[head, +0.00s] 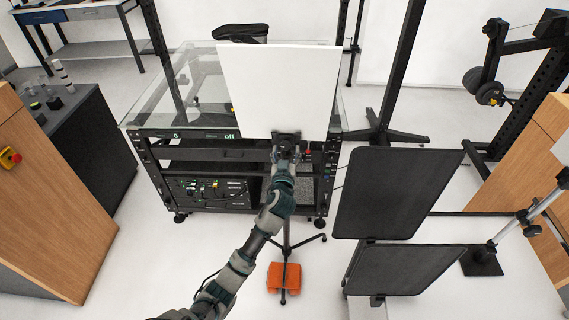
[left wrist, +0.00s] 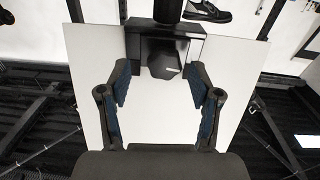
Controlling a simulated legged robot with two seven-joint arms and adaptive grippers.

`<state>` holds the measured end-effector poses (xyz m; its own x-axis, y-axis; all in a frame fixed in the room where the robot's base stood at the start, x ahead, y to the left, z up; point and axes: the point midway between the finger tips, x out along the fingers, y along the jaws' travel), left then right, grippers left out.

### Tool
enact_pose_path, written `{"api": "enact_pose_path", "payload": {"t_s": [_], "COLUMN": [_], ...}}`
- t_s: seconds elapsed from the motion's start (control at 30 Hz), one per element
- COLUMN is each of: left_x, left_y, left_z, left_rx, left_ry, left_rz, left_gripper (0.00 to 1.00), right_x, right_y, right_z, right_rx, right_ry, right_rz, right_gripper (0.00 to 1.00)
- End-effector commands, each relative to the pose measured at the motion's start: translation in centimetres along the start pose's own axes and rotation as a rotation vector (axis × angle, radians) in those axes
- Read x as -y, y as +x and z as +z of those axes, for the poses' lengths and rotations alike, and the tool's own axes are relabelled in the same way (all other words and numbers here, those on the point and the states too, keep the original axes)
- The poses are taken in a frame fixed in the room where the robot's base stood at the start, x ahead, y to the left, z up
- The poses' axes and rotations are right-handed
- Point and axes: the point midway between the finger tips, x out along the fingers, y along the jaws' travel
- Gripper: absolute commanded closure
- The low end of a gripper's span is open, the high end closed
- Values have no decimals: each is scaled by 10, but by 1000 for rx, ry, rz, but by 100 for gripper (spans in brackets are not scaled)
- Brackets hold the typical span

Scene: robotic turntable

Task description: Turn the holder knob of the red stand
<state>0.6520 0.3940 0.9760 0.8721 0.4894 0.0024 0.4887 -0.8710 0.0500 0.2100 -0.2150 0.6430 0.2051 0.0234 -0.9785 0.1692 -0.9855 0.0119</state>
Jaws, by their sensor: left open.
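A stand with a tripod base (head: 286,243) and an orange-red weight (head: 284,278) on its foot stands in the middle of the head view. It carries a white panel (head: 280,85). The black holder (head: 287,135) is at the panel's lower edge. In the left wrist view a dark, blocky knob (left wrist: 163,58) on the holder shows in front of the white panel (left wrist: 158,120). My left gripper (head: 285,152) is at the holder. Its open fingers (left wrist: 161,76) lie to either side of the knob, with gaps visible. My right gripper is not in view.
A glass-topped rack table (head: 190,88) with electronics stands behind the stand. Two dark panels (head: 385,195) on a stand are close on the right. A wooden-sided counter (head: 45,200) is at the left. Pale floor is clear at lower left.

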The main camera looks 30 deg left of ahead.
Motion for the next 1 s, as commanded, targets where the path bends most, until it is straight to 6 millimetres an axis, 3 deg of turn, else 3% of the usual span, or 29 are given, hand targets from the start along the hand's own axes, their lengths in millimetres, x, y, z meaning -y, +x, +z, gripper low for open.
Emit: {"api": "enact_pose_path", "payload": {"t_s": [0.3, 0.5, 1.0], "left_x": [0, -2, 1], "left_y": [-71, -98, -102], "left_z": [2, 1, 1], "left_rx": [1, -1, 1], "left_ry": [-4, 0, -1], "left_rz": [0, 0, -2], "left_gripper": [36, 36, 36], "right_x": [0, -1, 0], "right_y": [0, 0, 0], "right_z": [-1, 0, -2], "right_rx": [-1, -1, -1], "right_ry": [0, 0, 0], "right_rz": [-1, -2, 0], "right_gripper": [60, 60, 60]}}
